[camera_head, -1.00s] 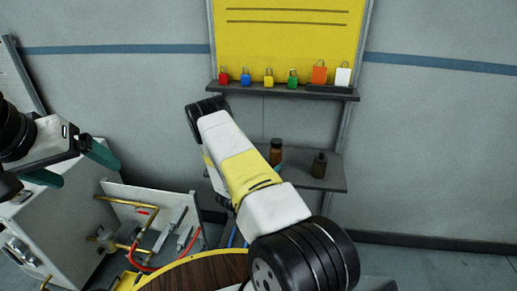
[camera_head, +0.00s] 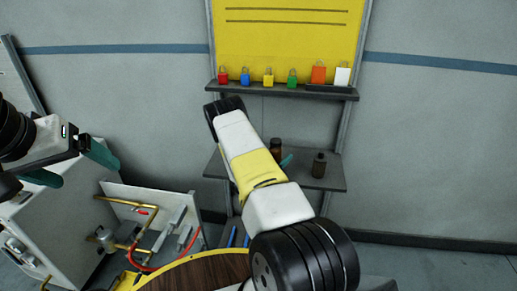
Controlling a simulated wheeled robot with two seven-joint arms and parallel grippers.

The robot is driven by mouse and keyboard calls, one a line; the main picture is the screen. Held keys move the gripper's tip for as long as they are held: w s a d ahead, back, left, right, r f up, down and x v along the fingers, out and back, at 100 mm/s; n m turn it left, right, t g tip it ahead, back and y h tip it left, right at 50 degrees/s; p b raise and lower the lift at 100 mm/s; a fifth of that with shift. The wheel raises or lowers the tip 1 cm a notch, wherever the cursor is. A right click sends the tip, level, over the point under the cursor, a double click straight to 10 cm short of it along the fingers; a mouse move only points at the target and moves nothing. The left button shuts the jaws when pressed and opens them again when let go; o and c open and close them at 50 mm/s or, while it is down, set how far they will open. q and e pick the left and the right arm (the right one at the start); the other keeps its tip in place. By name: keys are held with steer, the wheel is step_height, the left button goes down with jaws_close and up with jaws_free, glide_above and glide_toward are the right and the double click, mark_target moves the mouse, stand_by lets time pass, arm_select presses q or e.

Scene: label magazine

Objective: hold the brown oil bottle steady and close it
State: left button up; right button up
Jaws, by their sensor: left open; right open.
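The brown oil bottle (camera_head: 276,146) stands upright on the lower grey shelf, with a dark top. My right forearm and a teal fingertip hide most of its lower part. My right gripper (camera_head: 287,160) shows only as this fingertip, at the bottle's lower right; the rest is behind my arm. It is open, and I cannot tell whether it touches the bottle. My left gripper (camera_head: 72,165) is open and empty at the far left, well away from the shelf.
A small dark bottle (camera_head: 319,165) stands right of the brown one on the lower shelf (camera_head: 331,181). An upper shelf (camera_head: 310,93) above carries several coloured padlocks. A grey cabinet with brass pipes (camera_head: 150,215) stands at lower left.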

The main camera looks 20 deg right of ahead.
steer(key=shift+c, duration=0.3)
jaws_close()
steer(key=shift+r, duration=0.15)
steer(key=shift+r, duration=0.65)
step_height(320, 180, up, 2)
steer(key=shift+r, duration=0.2)
glide_toward(279, 147)
steer(key=s, duration=0.1)
steer(key=s+d+f, duration=0.1)
steer(key=s, duration=0.2)
steer(key=shift+s+d+f, duration=0.25)
steer(key=shift+d+f, duration=0.05)
steer(key=shift+f, duration=0.1)
